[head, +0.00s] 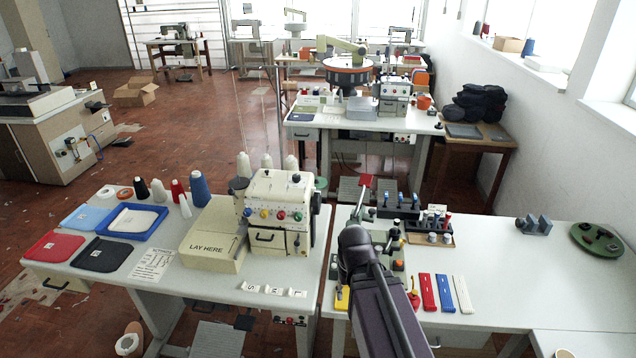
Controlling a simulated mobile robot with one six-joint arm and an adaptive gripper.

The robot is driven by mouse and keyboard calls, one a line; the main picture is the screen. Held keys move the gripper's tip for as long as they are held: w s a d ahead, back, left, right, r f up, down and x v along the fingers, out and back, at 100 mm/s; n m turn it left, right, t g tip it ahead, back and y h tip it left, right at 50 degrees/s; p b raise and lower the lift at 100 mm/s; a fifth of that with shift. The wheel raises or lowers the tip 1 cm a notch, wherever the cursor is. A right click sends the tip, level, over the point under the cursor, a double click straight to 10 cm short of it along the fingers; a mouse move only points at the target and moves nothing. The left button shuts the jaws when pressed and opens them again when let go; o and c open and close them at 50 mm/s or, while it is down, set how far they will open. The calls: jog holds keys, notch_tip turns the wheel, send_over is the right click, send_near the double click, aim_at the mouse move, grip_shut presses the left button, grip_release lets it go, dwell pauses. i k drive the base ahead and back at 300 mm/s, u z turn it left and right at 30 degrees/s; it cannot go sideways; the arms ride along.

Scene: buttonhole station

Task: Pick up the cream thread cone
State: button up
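A small group of thread cones stands on the left table, behind the tan block. A cream thread cone (158,191) stands upright between a black cone (141,188) and a red cone (177,190). A second pale cone (185,207) stands just in front of the red one; its exact shade is hard to tell. A larger blue cone (199,189) stands to the right. My dark arm rises from the bottom centre over the right table, well to the right of the cones.
The tan "LAY HERE" block (212,243) and the cream sewing machine (280,215), with pale cones behind it, stand between my arm and the cones. A blue tray (115,232) and folded cloths lie left. The left table's front (205,285) is mostly clear.

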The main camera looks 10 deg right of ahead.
aim_at(160, 195)
jog(key=u, duration=0.05)
jog(key=i, duration=1)
jog(key=z, duration=0.05)
